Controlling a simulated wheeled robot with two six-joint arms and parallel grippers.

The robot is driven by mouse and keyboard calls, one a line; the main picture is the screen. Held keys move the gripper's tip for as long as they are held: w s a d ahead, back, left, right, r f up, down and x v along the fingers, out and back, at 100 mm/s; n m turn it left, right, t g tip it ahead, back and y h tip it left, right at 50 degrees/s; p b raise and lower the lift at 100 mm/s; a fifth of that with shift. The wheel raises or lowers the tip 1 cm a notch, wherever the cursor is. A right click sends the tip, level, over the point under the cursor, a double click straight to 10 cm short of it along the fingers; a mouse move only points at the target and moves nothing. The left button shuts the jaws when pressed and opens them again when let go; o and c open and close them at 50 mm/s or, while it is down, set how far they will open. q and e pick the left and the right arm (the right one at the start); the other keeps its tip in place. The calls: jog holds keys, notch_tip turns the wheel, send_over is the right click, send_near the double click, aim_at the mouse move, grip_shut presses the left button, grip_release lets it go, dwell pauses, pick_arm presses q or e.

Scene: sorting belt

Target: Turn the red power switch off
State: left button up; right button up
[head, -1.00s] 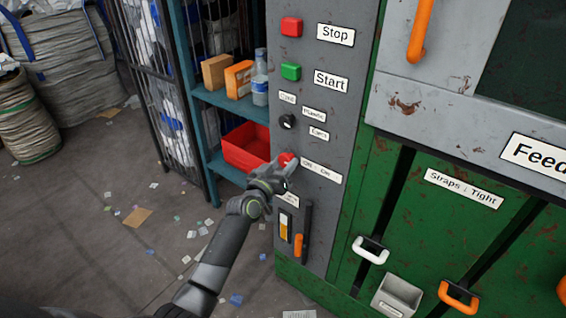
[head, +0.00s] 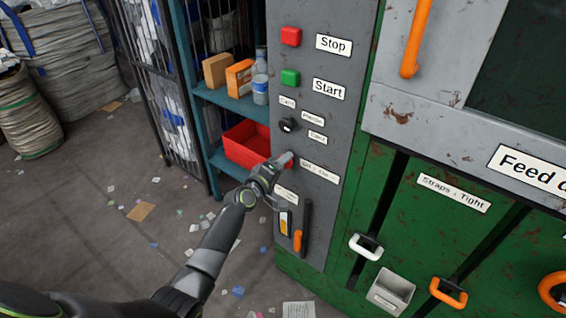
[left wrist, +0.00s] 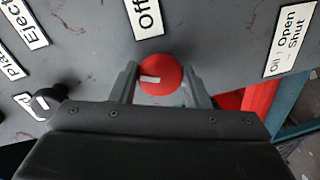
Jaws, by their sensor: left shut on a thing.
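The red power switch (left wrist: 160,75) is a round red knob with a white mark on the grey panel. In the left wrist view it sits between the two fingers of my left gripper (left wrist: 163,88), which is shut on it. Its white mark points to the left of that picture. The label reading "Off" (left wrist: 145,14) is beside the knob and is cut off by the picture edge. In the head view my left gripper (head: 282,166) reaches the panel (head: 329,185) and covers most of the switch. My right gripper is not in view.
Above the switch are a black selector knob (head: 288,125), a green Start button (head: 290,77) and a red Stop button (head: 291,36). An orange lever (head: 297,241) is below. A shelf with a red bin (head: 245,145) stands left. The green press (head: 430,225) is right.

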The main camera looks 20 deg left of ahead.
pick_arm(q)
jog(key=n+h, duration=0.1)
jog(key=n, duration=0.3)
jog(key=shift+a+g+p, duration=0.1)
jog(key=shift+g+p, duration=0.2)
jog(key=shift+n, duration=0.3)
jog(key=o, duration=1)
jog(key=shift+c, duration=0.2)
jog(key=shift+s, duration=0.1)
jog(key=p+v, duration=0.1)
jog(key=v, duration=1.6)
jog(key=shift+p, duration=0.4)
jog(key=shift+s, duration=0.1)
